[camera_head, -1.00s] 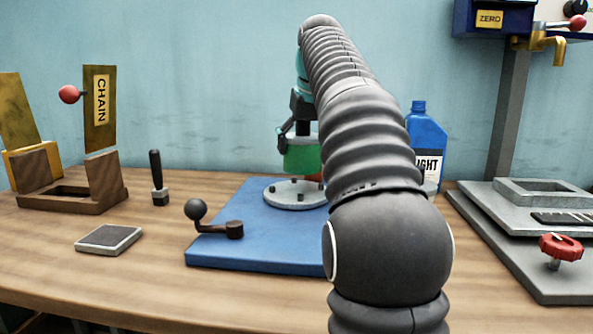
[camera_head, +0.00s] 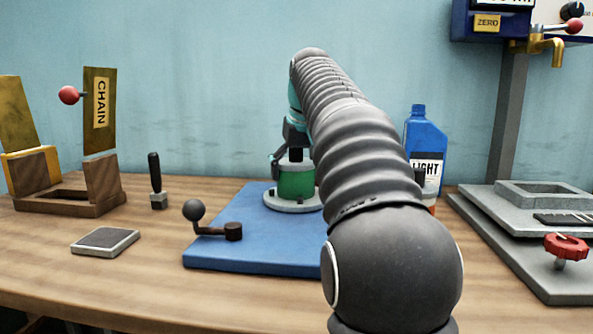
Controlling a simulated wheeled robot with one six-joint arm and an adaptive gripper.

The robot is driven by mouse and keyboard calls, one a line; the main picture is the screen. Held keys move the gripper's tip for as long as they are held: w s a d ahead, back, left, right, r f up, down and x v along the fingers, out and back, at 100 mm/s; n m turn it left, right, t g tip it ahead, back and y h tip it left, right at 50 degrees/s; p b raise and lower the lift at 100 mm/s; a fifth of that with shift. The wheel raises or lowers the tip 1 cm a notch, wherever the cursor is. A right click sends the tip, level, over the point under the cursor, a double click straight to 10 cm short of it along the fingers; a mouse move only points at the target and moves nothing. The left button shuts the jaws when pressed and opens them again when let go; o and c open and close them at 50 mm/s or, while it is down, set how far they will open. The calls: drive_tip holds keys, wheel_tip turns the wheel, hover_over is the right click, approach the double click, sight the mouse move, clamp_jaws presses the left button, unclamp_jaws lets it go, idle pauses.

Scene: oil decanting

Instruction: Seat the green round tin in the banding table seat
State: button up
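The green round tin (camera_head: 296,183) stands upright on the round grey disc of the banding table (camera_head: 290,208), which sits on a blue base plate (camera_head: 255,236). I cannot tell whether it is fully down in the seat. My gripper (camera_head: 287,160) is pointed down right at the tin's top, with one dark finger visible at the tin's upper left side. The other finger is hidden by my arm, so I cannot see whether the fingers press on the tin. My arm also hides the right part of the disc and plate.
A black-knobbed crank (camera_head: 212,222) is at the plate's left. A small grey pad (camera_head: 105,241), a black-handled stamp (camera_head: 156,182) and a wooden CHAIN stand (camera_head: 72,205) are farther left. A blue bottle (camera_head: 425,140) stands behind my arm. A grey scale stand (camera_head: 520,235) is at right.

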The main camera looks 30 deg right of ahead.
drive_tip(key=shift+o, duration=0.5)
drive_tip(key=shift+r, duration=0.15)
drive_tip(key=shift+r, duration=0.35)
drive_tip(key=p+v, duration=0.3)
drive_tip(key=v, duration=0.8)
drive_tip(key=shift+s+a+r, duration=0.1)
drive_tip(key=shift+s+r, duration=0.05)
drive_tip(key=shift+s, duration=0.05)
